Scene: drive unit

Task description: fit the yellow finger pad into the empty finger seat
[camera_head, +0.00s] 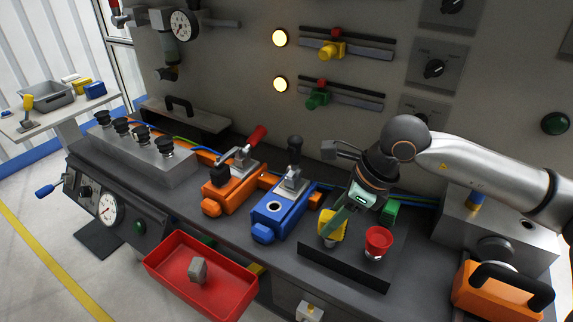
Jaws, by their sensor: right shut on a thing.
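My right gripper (338,222) reaches in from the right and points down over the dark plate (345,266) on the bench. It is shut on the yellow finger pad (327,226), which is at the plate's left part, above a small silver base. I cannot tell whether the pad touches that base. A red cup-like piece (378,239) stands on the plate's right part, and a green piece (390,211) is behind it. I cannot make out for certain which spot is the empty finger seat. My left gripper is not in view.
A blue lever unit (283,213) and an orange one (229,190) stand left of the plate. A red tray (220,288) with a grey piece is at the front. An orange block with a black handle (495,296) is at right. The back panel carries knobs and sliders.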

